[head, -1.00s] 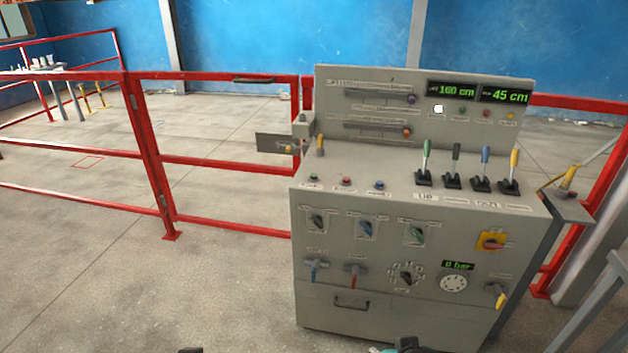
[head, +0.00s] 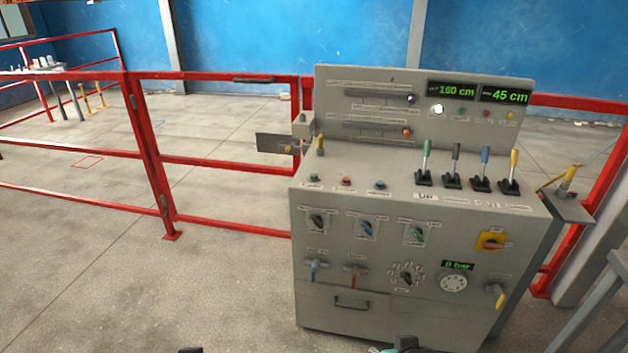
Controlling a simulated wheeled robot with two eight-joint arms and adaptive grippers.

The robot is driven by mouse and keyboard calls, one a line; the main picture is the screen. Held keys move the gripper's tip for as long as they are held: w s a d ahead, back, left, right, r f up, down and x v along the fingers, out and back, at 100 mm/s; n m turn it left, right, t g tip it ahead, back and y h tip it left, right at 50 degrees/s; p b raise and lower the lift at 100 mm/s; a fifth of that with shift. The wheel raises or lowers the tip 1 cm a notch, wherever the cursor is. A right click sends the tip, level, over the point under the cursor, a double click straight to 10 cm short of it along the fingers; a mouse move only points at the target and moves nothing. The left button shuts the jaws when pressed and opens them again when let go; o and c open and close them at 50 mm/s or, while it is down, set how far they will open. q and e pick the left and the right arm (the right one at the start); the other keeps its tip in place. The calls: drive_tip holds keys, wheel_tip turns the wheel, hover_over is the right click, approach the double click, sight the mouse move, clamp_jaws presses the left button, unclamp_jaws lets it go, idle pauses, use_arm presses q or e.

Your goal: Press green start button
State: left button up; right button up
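A grey control console (head: 330,295) stands right of the middle in the head view. On its sloping top, at the left, is a small green button (head: 314,177). A red button (head: 346,181) and a blue button (head: 380,184) sit in a row to its right. The labels under the buttons are too small to read. Nothing touches the green button. Small dark parts show at the bottom edge of the view, but neither of my grippers can be made out.
Levers with green (head: 426,156), black, blue and yellow handles stand on the console's right. Knobs and valves cover its front. A white lamp (head: 438,109) is lit on the back panel.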

idle(0.4)
clamp_jaws()
idle(1.1)
